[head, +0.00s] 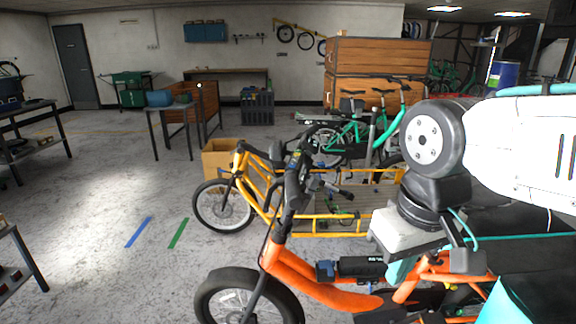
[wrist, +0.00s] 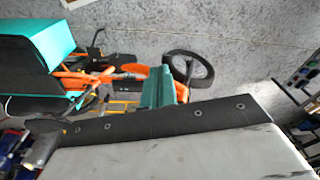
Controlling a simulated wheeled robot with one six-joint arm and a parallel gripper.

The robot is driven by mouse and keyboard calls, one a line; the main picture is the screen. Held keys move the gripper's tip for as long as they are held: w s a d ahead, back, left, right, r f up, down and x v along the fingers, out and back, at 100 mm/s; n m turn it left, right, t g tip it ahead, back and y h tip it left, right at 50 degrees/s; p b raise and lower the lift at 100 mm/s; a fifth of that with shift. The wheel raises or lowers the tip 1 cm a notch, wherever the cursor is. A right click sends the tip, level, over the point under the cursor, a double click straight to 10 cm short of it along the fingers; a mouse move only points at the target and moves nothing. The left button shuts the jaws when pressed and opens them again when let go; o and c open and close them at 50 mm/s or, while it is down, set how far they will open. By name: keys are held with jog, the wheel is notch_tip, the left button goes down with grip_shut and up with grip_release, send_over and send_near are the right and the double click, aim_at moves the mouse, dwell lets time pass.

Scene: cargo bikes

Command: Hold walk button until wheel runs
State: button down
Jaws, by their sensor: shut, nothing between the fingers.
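The orange cargo bike (head: 320,290) stands in the foreground of the head view. Its handlebar (head: 297,195) has dark grips and controls; I cannot make out a walk button. Its front wheel (head: 248,297) is at the lower left of the bike; I cannot tell whether it turns. In the wrist view the orange frame (wrist: 133,69) and a dark wheel (wrist: 188,68) show beyond my gripper. My gripper (wrist: 160,88) has teal fingers, shut and empty. In the head view my gripper (head: 400,268) is partly hidden, over the orange bike, right of the handlebar.
A yellow cargo bike (head: 240,190) stands close behind the orange one, with a green bike (head: 345,135) farther back. A teal box (wrist: 38,50) shows on the bike in the wrist view. A cardboard box (head: 218,158) stands behind the yellow bike.

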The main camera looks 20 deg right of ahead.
jog(key=w+a+r+m+t+y, duration=0.15)
jog(key=w+r, duration=0.25)
jog(key=w, duration=0.6)
jog(key=w+a+r+m+t+y, duration=0.15)
jog(key=w+r, duration=0.35)
jog(key=w, duration=0.6)
notch_tip(320, 180, up, 5)
jog(key=m+t, duration=0.3)
jog(key=t, duration=0.1)
send_over(295, 165)
jog(key=shift+w+d+f, duration=0.1)
jog(key=shift+w+f, duration=0.1)
jog(key=shift+s+f, duration=0.15)
jog(key=shift+f, duration=2.05)
jog(key=shift+s+f, duration=0.1)
jog(key=shift+f, duration=2.1)
jog(key=shift+f, duration=0.4)
